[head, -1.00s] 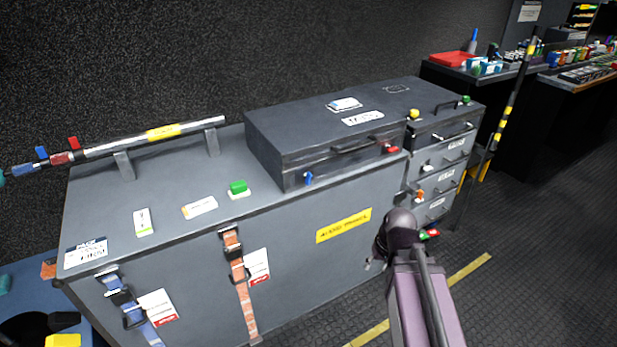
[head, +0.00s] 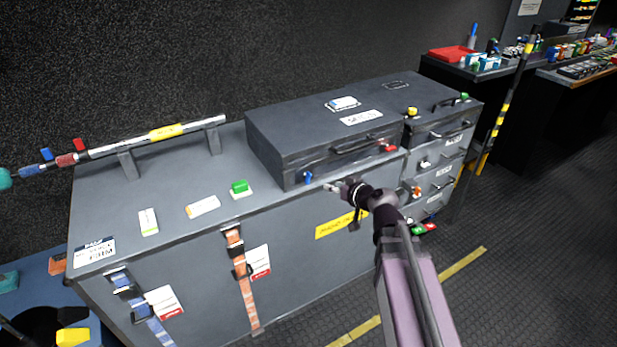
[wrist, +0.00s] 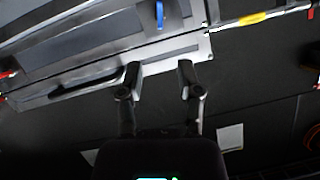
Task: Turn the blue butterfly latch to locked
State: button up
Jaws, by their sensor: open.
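The blue butterfly latch (head: 308,177) is on the front face of the dark grey flat case (head: 270,160), near its left corner. In the wrist view the blue latch (wrist: 159,14) shows at the top centre, narrow and upright in the picture, beyond my fingertips. My gripper (head: 338,186) is just right of and in front of the latch, apart from it. Its two fingers (wrist: 158,70) are spread with nothing between them. Any lock marking near the latch is too small to read.
The case has a front handle (head: 356,144) and a red latch (head: 390,148) to the right. It lies on a large grey chest (head: 110,215) with a green button (head: 239,187) and orange strap (head: 240,270). A pole (head: 105,152) on brackets stands at the back left.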

aim_at(309, 182)
jog(key=shift+w+a+f, duration=0.1)
jog(key=b+x, duration=0.5)
jog(key=x, duration=0.8)
jog(key=shift+w+a+f, duration=0.1)
jog(key=shift+w+a, duration=0.05)
jog(key=shift+a, duration=0.05)
grip_shut()
